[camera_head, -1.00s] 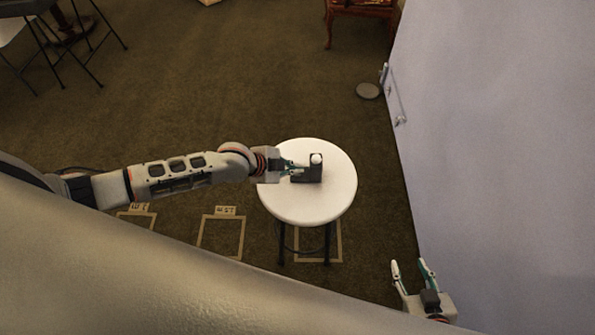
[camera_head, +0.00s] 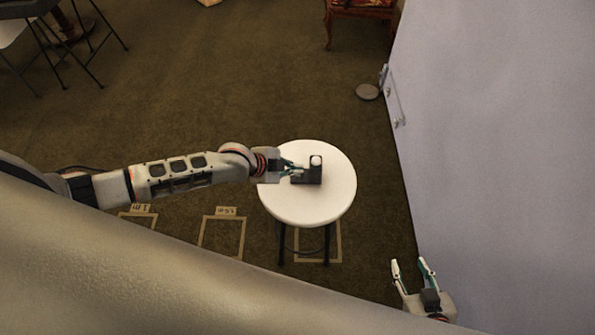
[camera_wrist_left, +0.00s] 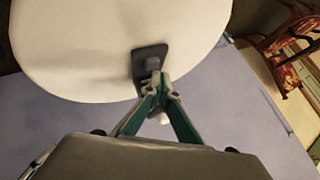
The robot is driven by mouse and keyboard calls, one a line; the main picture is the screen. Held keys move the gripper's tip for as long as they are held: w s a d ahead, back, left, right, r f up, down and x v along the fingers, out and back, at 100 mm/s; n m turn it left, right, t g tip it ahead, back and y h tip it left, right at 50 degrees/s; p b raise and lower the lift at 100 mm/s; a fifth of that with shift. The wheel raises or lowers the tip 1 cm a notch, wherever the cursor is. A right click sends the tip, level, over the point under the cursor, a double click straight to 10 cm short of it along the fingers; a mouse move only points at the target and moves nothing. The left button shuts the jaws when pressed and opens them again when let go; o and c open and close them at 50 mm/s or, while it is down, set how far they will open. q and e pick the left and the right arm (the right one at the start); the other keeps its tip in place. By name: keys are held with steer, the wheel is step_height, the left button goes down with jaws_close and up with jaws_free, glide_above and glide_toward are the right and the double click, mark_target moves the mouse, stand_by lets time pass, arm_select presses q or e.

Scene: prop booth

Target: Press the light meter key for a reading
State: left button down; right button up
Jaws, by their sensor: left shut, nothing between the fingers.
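In the left wrist view the light meter (camera_wrist_left: 149,62) shows as a dark shape, partly hidden behind my fingertips. My left gripper (camera_head: 302,171) is shut with nothing in it, its tips right at the left side of the meter. In the left wrist view the left gripper (camera_wrist_left: 157,77) has its tips together over the meter; I cannot tell whether they touch the key. My right gripper (camera_head: 411,265) is open and empty at the lower right, away from the stool.
A large pale panel (camera_head: 490,150) stands to the right, with a round grey foot (camera_head: 367,92) by its edge. A wooden chair (camera_head: 360,12) is at the back. Taped rectangles (camera_head: 222,236) mark the carpet. The carpet behind the stool is clear.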

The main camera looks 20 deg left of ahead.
mark_target(296, 175)
arm_select(q)
steer(key=shift+r, duration=0.2)
step_height(296, 175, up, 3)
steer(key=p, duration=0.3)
steer(key=shift+r+p, duration=0.5)
steer(key=shift+r, duration=0.55)
